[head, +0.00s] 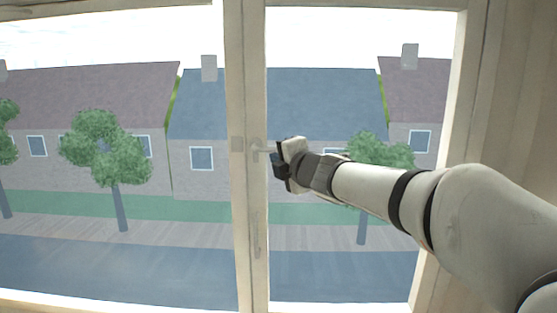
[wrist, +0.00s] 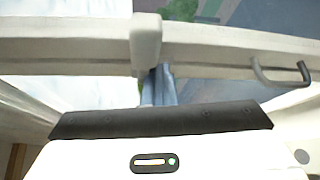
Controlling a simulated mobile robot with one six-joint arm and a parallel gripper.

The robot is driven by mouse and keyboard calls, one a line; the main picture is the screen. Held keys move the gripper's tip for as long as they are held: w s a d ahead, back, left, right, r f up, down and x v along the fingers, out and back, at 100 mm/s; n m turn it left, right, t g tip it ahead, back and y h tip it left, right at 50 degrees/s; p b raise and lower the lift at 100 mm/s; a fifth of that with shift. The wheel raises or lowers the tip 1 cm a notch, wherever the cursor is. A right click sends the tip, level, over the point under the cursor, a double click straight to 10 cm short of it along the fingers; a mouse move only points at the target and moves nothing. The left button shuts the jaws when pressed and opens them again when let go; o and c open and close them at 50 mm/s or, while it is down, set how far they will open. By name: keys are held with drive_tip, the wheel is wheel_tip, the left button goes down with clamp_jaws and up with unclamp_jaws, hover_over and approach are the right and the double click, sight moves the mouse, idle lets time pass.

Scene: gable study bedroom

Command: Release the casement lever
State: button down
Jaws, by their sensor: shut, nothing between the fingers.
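The casement lever (head: 254,148) is a small pale fitting on the white upright between the two window panes in the head view. In the wrist view a pale, rounded block that looks like the lever (wrist: 146,42) crosses the frame bar. My gripper (head: 268,153) reaches in from the right, its tip close to the lever. In the wrist view my gripper's narrow bluish fingers (wrist: 157,86) are together, with nothing between them, right by the block's near end. I cannot tell whether they touch it.
A grey metal pull handle (wrist: 282,75) stands out from the frame bar to the right in the wrist view. The window upright (head: 247,60) and the right-hand frame (head: 440,200) bound the pane behind my arm. Houses, trees and a street lie outside.

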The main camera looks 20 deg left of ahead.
wheel_tip(320, 180, down, 4)
drive_tip(key=b, duration=0.5)
drive_tip(key=s+d+r+p, duration=0.2)
drive_tip(key=s+r, duration=0.3)
drive_tip(key=s, duration=0.4)
drive_tip(key=shift+d+p, duration=0.2)
drive_tip(key=shift+p, duration=0.3)
